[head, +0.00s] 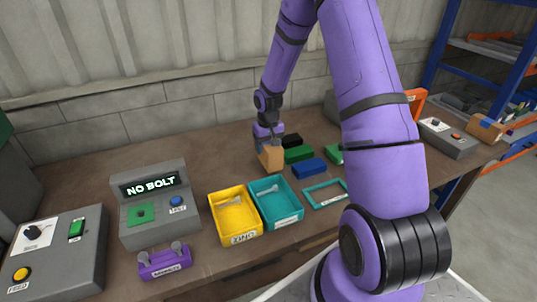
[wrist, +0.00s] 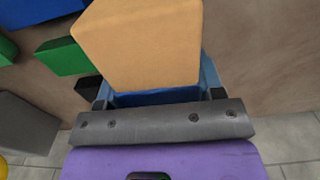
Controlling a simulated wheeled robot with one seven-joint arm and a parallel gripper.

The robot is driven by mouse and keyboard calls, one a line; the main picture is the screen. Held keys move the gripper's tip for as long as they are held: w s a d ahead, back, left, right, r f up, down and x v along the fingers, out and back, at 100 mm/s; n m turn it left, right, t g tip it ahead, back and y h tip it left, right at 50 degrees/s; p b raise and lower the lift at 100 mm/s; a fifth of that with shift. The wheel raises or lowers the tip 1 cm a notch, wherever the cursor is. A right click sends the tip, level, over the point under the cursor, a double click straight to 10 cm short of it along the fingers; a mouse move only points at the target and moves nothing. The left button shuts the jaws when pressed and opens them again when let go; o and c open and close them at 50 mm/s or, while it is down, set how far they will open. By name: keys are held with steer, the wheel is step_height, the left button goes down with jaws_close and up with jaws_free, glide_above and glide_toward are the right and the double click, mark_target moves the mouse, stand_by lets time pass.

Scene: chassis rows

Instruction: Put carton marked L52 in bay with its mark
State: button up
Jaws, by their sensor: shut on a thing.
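My gripper (head: 268,138) is shut on a plain tan carton (head: 271,158) over the bench, near the blue and green blocks. In the wrist view the carton (wrist: 140,45) fills the top middle between the fingers. No mark can be read on its visible faces. Another tan carton (head: 486,128) with a label sits at the bench's far right end; its print is too small to read. I cannot make out a bay marked L52 in either view.
A yellow bin (head: 257,228), a teal bin (head: 295,213) and a teal frame (head: 343,184) lie in front. Green (head: 298,154) and blue (head: 309,168) blocks are close right of the carton. A "NO BOLT" console (head: 130,230) stands left. Blue shelving (head: 437,50) stands right.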

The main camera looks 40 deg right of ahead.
steer(key=shift+f, duration=1.75)
steer(key=shift+f, duration=0.1)
steer(key=o, duration=1.2)
